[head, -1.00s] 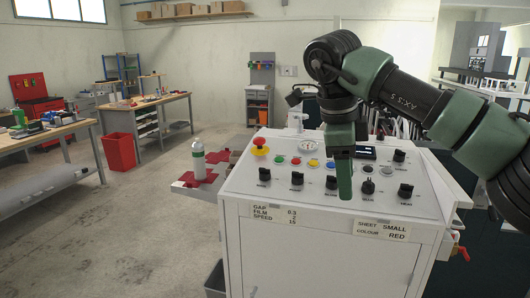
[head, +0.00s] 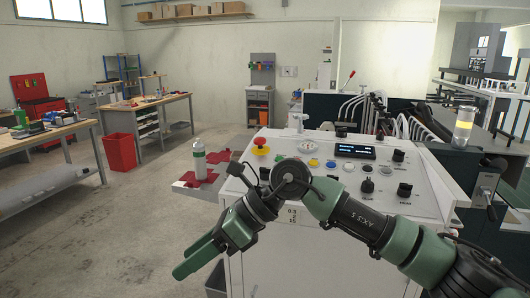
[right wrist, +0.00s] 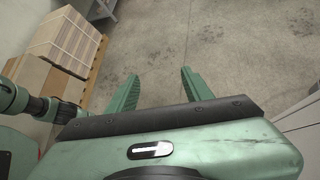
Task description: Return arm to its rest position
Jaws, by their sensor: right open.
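My right gripper (head: 196,260) is at the lower middle of the head view, in front of the white control cabinet's near left side. Its arm comes in from the lower right and passes across the front of the cabinet, hiding part of the front face and some knobs. In the right wrist view the green fingers (right wrist: 157,90) stand apart with only bare concrete floor between them, so the gripper is open and empty. My left gripper does not show in the head view.
The control cabinet (head: 330,262) carries a red emergency button (head: 259,142), knobs and a lit display (head: 355,151). A stack of cardboard sheets (right wrist: 66,42) on a pallet shows in the wrist view.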

